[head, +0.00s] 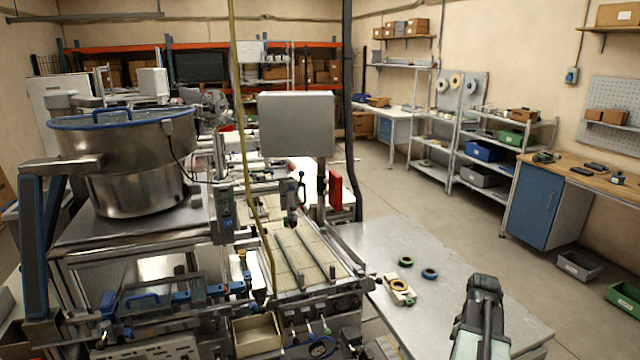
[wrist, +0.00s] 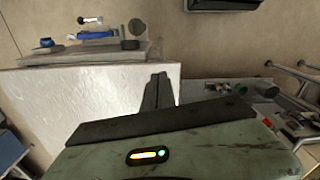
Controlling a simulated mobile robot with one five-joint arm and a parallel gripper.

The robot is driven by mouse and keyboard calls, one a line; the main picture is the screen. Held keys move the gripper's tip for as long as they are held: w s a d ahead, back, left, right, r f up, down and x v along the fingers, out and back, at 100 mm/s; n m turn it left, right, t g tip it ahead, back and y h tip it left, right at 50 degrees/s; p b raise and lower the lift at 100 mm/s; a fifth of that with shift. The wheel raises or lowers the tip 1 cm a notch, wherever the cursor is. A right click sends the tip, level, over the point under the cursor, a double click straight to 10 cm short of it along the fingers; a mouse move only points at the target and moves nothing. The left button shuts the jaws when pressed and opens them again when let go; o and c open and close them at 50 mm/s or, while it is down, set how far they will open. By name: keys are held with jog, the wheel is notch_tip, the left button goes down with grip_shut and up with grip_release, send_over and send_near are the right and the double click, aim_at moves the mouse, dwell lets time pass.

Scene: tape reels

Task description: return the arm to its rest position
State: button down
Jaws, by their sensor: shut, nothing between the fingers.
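My arm rises from the bottom right of the head view, over the front of the metal table (head: 450,262). Its dark end (head: 484,285) is raised in front of the tabletop. In the wrist view, my gripper (wrist: 158,80) has its two dark fingers together, with nothing held. On the table in the head view lie a green reel (head: 405,261) and a blue reel (head: 429,273). To their left, a yellowish reel (head: 399,285) rests on a pale holder (head: 403,297). These all lie to the left of my arm, apart from it.
A machine with a large steel bowl (head: 130,150) and a conveyor (head: 305,262) fills the left. Shelves (head: 485,155) and a workbench with a blue cabinet (head: 537,210) stand at the right. Grey (head: 578,265) and green (head: 625,298) bins sit on the floor, which is otherwise open.

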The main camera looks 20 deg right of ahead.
jog(key=w+a+n, duration=0.3)
jog(key=w+a, duration=0.5)
jog(key=a, duration=0.3)
jog(key=w+a+m, duration=0.2)
jog(key=a, duration=1.4)
jog(key=w+a+m, duration=0.2)
jog(key=a+m, duration=0.1)
jog(key=a, duration=1.3)
jog(key=shift+w+a, duration=0.25)
jog(key=shift+w, duration=0.05)
jog(key=shift+d, duration=0.1)
